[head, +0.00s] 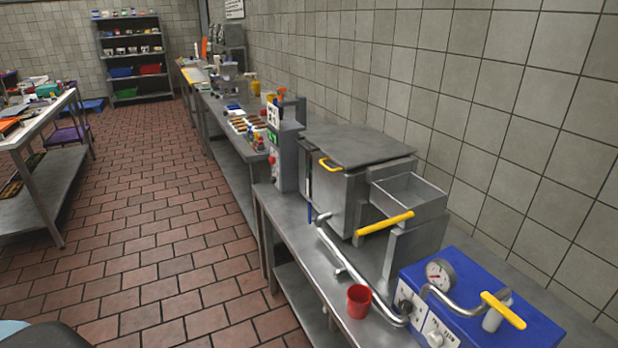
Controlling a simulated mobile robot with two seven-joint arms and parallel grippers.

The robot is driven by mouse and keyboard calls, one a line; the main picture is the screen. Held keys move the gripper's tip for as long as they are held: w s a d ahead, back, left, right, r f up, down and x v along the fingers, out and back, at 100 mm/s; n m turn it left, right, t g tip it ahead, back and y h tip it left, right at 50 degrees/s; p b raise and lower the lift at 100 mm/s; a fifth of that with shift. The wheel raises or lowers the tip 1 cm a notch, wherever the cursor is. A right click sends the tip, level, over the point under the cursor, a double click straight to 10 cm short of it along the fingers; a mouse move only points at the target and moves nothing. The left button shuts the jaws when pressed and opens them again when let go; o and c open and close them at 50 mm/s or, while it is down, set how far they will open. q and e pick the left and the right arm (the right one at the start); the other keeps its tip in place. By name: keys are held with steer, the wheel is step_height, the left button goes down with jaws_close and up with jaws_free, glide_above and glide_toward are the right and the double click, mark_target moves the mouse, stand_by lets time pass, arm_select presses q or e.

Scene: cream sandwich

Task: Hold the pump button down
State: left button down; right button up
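A blue machine (480,290) stands on the steel bench at the bottom right. It has a round gauge (439,272), a bent metal pipe and a yellow-handled lever (503,309). White panels with small labels are on its front. Neither of my grippers is in view.
A red cup (359,301) stands on the steel bench (300,225) beside the pipe. A steel tank (345,185) and a yellow-handled hopper (408,195) are behind it. A grey control box (284,150) is farther back. The tiled floor (160,230) left of the bench is clear.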

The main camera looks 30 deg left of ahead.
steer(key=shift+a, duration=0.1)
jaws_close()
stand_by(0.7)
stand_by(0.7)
